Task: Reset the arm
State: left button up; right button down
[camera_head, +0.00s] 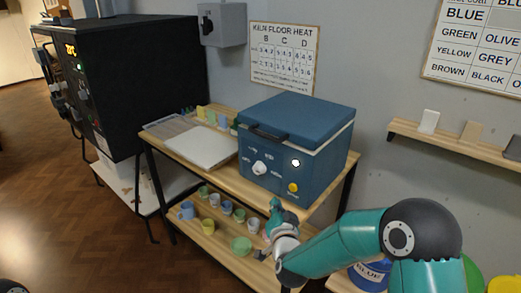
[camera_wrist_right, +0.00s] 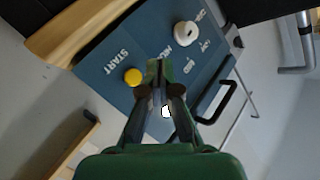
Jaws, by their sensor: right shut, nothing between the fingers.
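My right arm comes in from the right in the head view, and its green gripper (camera_head: 275,205) is in front of the lower edge of the blue kiln (camera_head: 300,112). In the right wrist view the gripper's fingers (camera_wrist_right: 156,68) are together and empty, pointing at the kiln's front panel (camera_wrist_right: 110,50). The kiln's lid is down. Its front has a white knob (camera_head: 259,168), a yellow START button (camera_head: 292,188) and a bright white light (camera_head: 295,162). I cannot tell whether the fingertips touch the panel. My left gripper is not in view.
The kiln stands on a wooden table with a pale flat board (camera_head: 201,147) beside it. Several cups and a green bowl (camera_head: 241,245) are on the lower shelf. A black oven (camera_head: 135,80) stands left, a wall shelf (camera_head: 450,140) hangs right. A blue bucket (camera_head: 371,274) is below my arm.

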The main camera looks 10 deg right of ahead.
jog(key=s+a+f+n+g+y, duration=0.15)
jog(key=s+f+g, duration=0.35)
jog(key=f, duration=0.5)
jog(key=s+a+f+n+g+y, duration=0.1)
jog(key=s+f+n+g+y, duration=0.1)
jog(key=s+f, duration=0.65)
jog(key=s+a+f+n+g+y, duration=0.1)
jog(key=s+f+g, duration=0.3)
jog(key=s, duration=0.6)
jog(key=s+a+f+n+g+y, duration=0.1)
jog(key=s+f+n+g, duration=0.1)
jog(key=s+f+g, duration=0.2)
jog(key=s+f, duration=0.3)
jog(key=s, duration=0.3)
jog(key=shift+s+a+g, duration=0.3)
jog(key=shift+a, duration=0.05)
